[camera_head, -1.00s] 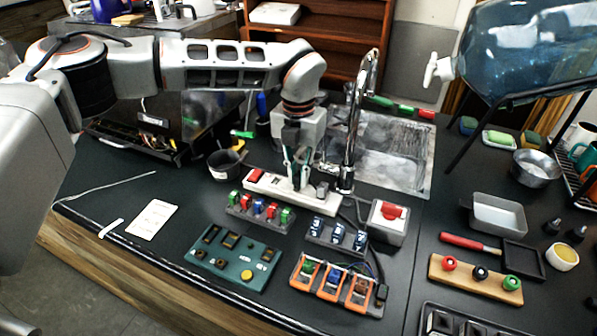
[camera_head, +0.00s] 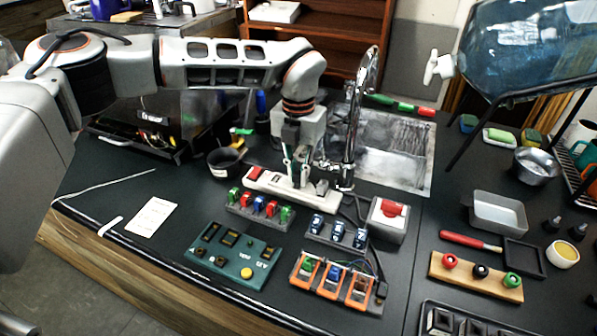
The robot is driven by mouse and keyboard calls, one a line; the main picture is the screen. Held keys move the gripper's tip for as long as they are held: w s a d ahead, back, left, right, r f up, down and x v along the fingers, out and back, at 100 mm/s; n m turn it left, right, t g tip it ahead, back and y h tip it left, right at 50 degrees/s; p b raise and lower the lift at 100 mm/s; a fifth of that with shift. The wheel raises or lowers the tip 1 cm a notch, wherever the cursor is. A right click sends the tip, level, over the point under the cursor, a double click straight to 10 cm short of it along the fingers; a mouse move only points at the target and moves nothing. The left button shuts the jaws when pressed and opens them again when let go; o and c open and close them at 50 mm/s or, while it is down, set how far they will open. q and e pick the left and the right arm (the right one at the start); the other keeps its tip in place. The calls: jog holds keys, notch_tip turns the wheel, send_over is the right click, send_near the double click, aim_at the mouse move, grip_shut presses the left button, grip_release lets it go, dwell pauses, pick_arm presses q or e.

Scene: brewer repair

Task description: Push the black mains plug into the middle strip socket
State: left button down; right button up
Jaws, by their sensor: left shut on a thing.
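The white power strip (camera_head: 268,184) lies on the dark counter, running from a red switch (camera_head: 255,173) at its left end down to the right. My left gripper (camera_head: 297,178) points down over the middle of the strip, its fingers close together. It is shut on the black mains plug, which is mostly hidden between the fingers; I cannot tell how deep it sits in the socket. A grey plug-like piece (camera_head: 322,187) stands at the strip's right end. My right gripper is not in view.
A tall chrome faucet (camera_head: 352,125) and sink (camera_head: 395,150) stand close right of the gripper. A row of coloured connectors (camera_head: 260,208), blue switches (camera_head: 337,232) and a grey box with a red switch (camera_head: 389,220) sit in front. A black bowl (camera_head: 224,163) is to the left.

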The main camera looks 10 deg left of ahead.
pick_arm(q)
jog(key=shift+f+b, duration=0.4)
jog(key=shift+f, duration=0.2)
dwell(1.3)
jog(key=c, duration=2)
grip_release()
jog(key=shift+o, duration=0.2)
notch_tip(320, 180, up, 12)
